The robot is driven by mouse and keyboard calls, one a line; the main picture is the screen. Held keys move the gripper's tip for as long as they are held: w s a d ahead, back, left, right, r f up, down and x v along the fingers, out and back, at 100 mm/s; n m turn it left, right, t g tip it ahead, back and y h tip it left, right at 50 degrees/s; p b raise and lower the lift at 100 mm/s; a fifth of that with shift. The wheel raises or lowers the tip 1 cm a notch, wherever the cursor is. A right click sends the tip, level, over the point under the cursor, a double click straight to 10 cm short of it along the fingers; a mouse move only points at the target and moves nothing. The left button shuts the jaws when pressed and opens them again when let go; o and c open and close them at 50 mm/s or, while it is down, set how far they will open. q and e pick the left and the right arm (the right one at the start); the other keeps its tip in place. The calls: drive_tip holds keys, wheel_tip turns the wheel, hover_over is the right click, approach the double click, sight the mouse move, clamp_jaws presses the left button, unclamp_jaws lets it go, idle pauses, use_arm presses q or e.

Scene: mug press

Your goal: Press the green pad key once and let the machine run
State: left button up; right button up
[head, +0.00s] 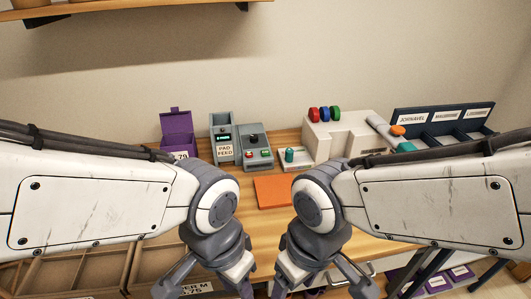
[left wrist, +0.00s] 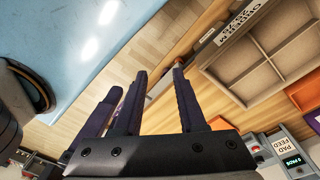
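The grey control box (head: 254,143) stands on the wooden table beside the grey pad feed unit (head: 222,137), which has a small lit display and a "PAD FEED" label. My left gripper (head: 205,291) is open and empty, low in front of the table. Its dark fingers (left wrist: 158,103) stand apart in the left wrist view. My right gripper (head: 322,291) is also low in front, with its fingers apart and nothing seen between them.
An orange mat (head: 272,191) lies at the table's front. A white press (head: 345,135) with red, blue and green knobs stands right of the box, with a small teal-topped fixture (head: 293,158) between. A purple bin (head: 177,133) is left; a dark divided rack (head: 440,125) is right.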

use_arm(q)
clamp_jaws()
idle(1.4)
